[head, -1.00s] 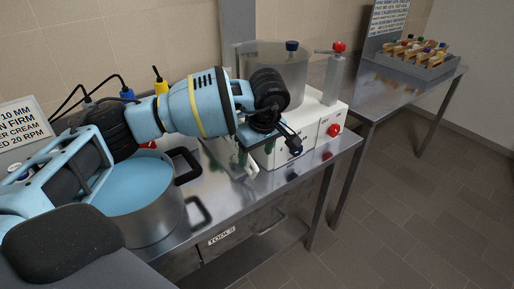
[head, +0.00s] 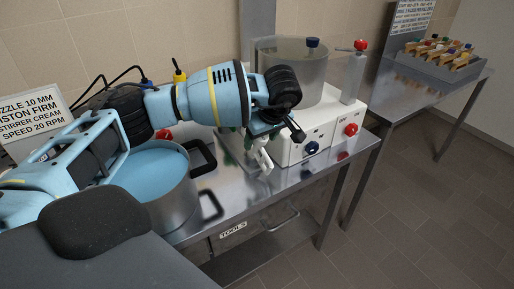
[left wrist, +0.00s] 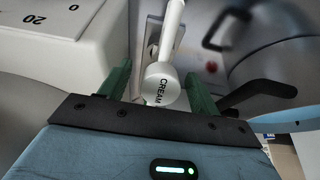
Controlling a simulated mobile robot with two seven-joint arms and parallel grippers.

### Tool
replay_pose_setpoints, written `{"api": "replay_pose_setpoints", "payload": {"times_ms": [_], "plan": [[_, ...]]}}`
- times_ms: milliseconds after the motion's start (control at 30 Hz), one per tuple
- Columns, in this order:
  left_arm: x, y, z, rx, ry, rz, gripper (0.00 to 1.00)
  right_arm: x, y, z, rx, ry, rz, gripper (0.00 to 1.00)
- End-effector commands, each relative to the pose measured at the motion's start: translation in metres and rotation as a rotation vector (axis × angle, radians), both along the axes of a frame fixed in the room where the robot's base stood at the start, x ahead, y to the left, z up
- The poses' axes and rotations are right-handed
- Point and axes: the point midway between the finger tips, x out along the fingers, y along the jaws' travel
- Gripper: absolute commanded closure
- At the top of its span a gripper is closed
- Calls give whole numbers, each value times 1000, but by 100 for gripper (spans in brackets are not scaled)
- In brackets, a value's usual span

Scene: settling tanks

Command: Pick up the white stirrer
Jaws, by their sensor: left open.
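The white stirrer (head: 263,159) is by the front of the white machine, partly hidden under my left gripper (head: 256,146) in the head view. In the left wrist view the stirrer (left wrist: 172,35) is a white shaft with a round end marked "CREAM". My left gripper (left wrist: 158,82) is open. Its two green fingers stand on either side of the round end, with visible gaps, so it is not gripped. The stirrer's far end is cut off by the wrist view's top edge. My right gripper is not in view.
A steel pot of blue liquid (head: 152,174) stands at the left of the bench. The white machine (head: 334,122), with knobs and a clear tank (head: 300,75), stands close right. A second table (head: 440,88) holds a grey tray (head: 452,69). A sign (head: 32,118) leans at left.

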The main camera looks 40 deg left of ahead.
Motion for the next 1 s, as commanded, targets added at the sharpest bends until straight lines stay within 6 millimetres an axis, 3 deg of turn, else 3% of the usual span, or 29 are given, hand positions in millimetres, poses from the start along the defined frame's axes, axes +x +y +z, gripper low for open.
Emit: {"api": "replay_pose_setpoints", "payload": {"times_ms": [233,533,933,1000], "plan": [[4,14,-29,-1,1,1,37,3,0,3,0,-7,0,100],[5,16,-32,0,-2,1,37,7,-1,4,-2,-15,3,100],[5,16,-32,0,-1,1,88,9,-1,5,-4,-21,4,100],[5,16,-32,-1,-2,0,89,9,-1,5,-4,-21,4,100]]}}
